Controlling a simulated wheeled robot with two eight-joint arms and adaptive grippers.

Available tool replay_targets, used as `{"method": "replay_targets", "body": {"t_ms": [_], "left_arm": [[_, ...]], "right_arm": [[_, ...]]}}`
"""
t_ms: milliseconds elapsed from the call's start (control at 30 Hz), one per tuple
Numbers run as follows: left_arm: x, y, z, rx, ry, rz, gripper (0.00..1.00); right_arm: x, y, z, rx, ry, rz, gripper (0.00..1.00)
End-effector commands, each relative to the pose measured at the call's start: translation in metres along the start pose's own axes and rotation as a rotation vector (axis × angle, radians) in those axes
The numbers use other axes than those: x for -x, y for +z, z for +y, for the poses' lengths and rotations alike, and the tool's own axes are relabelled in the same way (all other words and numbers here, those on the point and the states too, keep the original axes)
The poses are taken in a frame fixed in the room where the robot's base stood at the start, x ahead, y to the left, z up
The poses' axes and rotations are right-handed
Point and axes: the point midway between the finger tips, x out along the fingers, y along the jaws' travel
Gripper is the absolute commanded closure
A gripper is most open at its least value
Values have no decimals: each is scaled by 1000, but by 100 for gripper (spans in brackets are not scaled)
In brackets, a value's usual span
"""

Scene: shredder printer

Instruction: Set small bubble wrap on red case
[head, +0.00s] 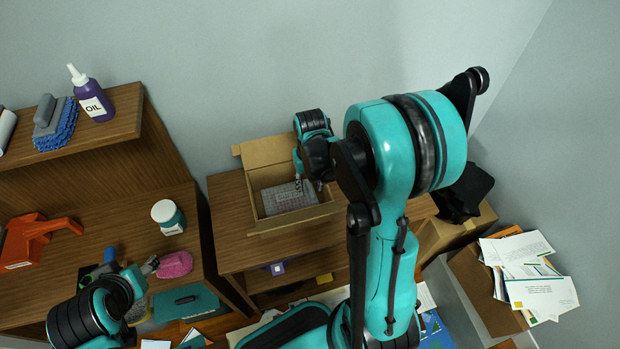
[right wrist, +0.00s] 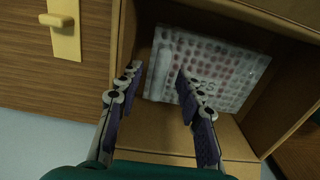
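A grey, translucent bubble wrap piece (head: 283,199) lies inside an open cardboard box (head: 258,179) on a wooden unit. In the right wrist view the bubble wrap (right wrist: 228,75) shows rows of round bubbles over reddish marks and faint print. My right gripper (head: 307,186) reaches down into the box at the wrap. In the right wrist view its fingers (right wrist: 158,72) are apart with nothing clearly gripped; contact with the wrap cannot be told. My left gripper (head: 150,266) is at lower left beside a pink object (head: 175,264); its opening is unclear. I cannot identify a red case.
The cardboard box walls (right wrist: 128,50) surround my right fingers closely. An oil bottle (head: 92,97) is on the upper shelf. Papers (head: 530,275) pile at right.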

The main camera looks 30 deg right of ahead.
Motion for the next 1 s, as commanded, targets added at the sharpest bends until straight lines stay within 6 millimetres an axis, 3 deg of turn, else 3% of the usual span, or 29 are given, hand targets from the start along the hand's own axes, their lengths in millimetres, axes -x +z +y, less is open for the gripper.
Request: {"method": "replay_targets", "body": {"t_ms": [600, 1000], "left_arm": [[0, 0, 0, 0, 0, 0, 52], [0, 0, 0, 0, 0, 0, 52]], "right_arm": [[107, 0, 0, 0, 0, 0, 63], [117, 0, 0, 0, 0, 0, 63]]}}
